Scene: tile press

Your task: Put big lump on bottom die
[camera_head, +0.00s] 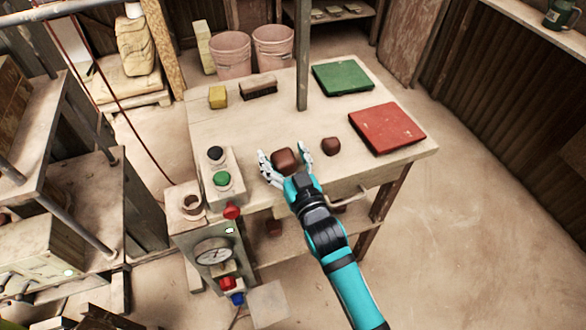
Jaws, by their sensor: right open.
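The big lump (284,160) is a brown, rounded block on the wooden table, near its front edge. My right gripper (285,158) is open, with one finger on each side of the big lump; I cannot tell whether the fingers touch it. A smaller brown lump (330,146) lies to the right of the gripper, apart from it. My left gripper is not in view. I cannot make out the bottom die with certainty; the press-like frame (95,185) stands at the left.
On the table (310,112) are a red slab (387,128), a green slab (342,77), a brush (259,88) and a yellow block (218,97). A control box (221,178) and gauge (213,251) stand at front left.

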